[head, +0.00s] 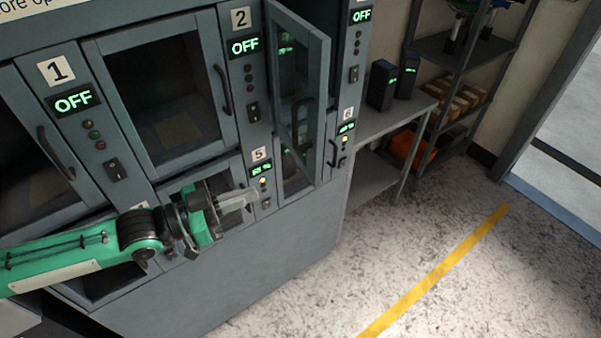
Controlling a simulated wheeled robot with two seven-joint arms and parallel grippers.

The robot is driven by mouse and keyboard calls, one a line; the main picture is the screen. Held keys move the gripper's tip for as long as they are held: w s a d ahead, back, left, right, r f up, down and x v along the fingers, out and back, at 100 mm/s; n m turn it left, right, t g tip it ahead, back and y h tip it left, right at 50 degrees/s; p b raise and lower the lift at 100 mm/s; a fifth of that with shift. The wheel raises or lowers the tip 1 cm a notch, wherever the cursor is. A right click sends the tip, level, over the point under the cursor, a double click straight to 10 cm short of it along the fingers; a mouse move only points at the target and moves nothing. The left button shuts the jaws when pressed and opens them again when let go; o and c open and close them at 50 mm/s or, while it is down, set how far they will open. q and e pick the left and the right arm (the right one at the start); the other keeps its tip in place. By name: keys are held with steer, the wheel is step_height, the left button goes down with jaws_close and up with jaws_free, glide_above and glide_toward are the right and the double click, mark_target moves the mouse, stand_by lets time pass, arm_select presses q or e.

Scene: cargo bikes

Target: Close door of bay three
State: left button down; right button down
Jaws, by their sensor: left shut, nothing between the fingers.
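The bay three door (322,75) is a grey-framed glass door at the upper middle of the head view. It stands swung out from the locker front, with its dark handle (301,125) on the glass side. The bay three panel to its right shows a green OFF display (361,15); its number plate is cut off by the top edge. My left gripper (252,198) is shut and empty, in front of the lower lockers, below and left of the open door. It appears apart from the door. My right gripper is not in view.
Bay one (57,72) and bay two (241,18) have shut doors to the left. Bays five (259,154) and six (347,114) sit in the lower row. A grey side table (375,125) and a shelf rack stand at right. The floor with a yellow line (440,270) is clear.

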arm_select(q)
steer(key=p, duration=0.5)
glide_toward(314, 171)
steer(key=x, duration=0.5)
steer(key=shift+s+r, duration=0.15)
steer(key=shift+r, duration=0.2)
steer(key=shift+f+p+x, duration=0.2)
steer(key=shift+p+x, duration=0.2)
steer(key=shift+x, duration=0.6)
steer(key=shift+d, duration=0.15)
